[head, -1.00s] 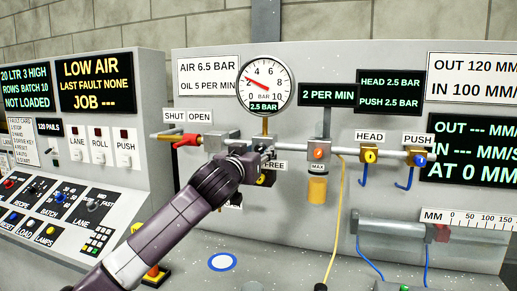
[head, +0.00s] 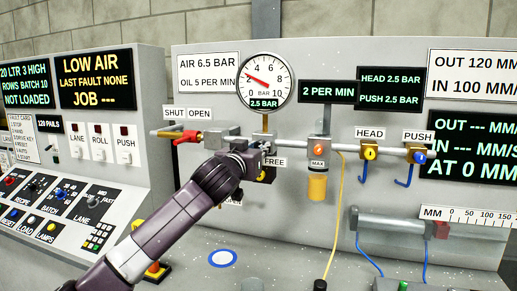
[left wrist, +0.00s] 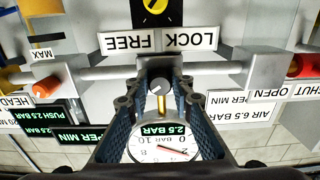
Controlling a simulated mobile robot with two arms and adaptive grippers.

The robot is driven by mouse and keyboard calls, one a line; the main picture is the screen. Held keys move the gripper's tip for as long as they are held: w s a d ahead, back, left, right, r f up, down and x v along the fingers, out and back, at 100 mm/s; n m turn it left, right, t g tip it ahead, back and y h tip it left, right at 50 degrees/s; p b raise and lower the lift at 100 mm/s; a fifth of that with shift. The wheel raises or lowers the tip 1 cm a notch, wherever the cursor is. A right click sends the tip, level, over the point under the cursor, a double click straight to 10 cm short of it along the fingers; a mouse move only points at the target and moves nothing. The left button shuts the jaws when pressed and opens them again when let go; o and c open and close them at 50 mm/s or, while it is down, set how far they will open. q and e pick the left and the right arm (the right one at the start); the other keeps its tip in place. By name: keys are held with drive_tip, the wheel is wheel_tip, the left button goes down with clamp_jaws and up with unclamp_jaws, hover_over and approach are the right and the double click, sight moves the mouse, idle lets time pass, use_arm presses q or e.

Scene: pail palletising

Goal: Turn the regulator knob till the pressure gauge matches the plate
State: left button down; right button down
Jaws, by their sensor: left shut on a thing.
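The round pressure gauge (head: 264,80) stands above the pipe, its red needle pointing upper left between 2 and 4. A small plate (head: 264,104) on the gauge reads 2.5 BAR; both gauge (left wrist: 170,146) and plate (left wrist: 158,131) appear upside down in the left wrist view. My left gripper (head: 257,158) is at the regulator below the gauge. In the left wrist view its fingers (left wrist: 158,92) are shut around the grey regulator knob (left wrist: 160,86), which bears a pale mark. The knob is hidden behind my gripper in the head view. My right gripper is not in view.
A LOCK/FREE sign (left wrist: 158,41) and a black-and-yellow selector (left wrist: 155,8) sit close to the gripper. Along the pipe are a red valve handle (head: 187,137), an orange-capped oil unit (head: 318,151) and the HEAD valve (head: 369,151). The AIR 6.5 BAR sign (head: 208,73) hangs left of the gauge.

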use_arm(q)
drive_tip(key=m+p, duration=0.4)
drive_tip(key=m, duration=0.1)
drive_tip(key=shift+r+p, duration=0.15)
drive_tip(key=shift+p, duration=0.15)
drive_tip(key=m+p, duration=0.5)
drive_tip(key=m, duration=0.1)
drive_tip(key=shift+a+m, duration=0.15)
drive_tip(key=shift+m, duration=0.15)
drive_tip(key=m+p, duration=0.4)
drive_tip(key=m, duration=0.2)
drive_tip(key=shift+r+p, duration=0.1)
drive_tip(key=shift+p, duration=0.2)
drive_tip(key=m+p, duration=0.2)
drive_tip(key=m, duration=0.2)
drive_tip(key=shift+p, duration=0.3)
drive_tip(key=shift+m+p, duration=0.45)
drive_tip(key=shift+m, duration=0.45)
drive_tip(key=shift+f, duration=0.2)
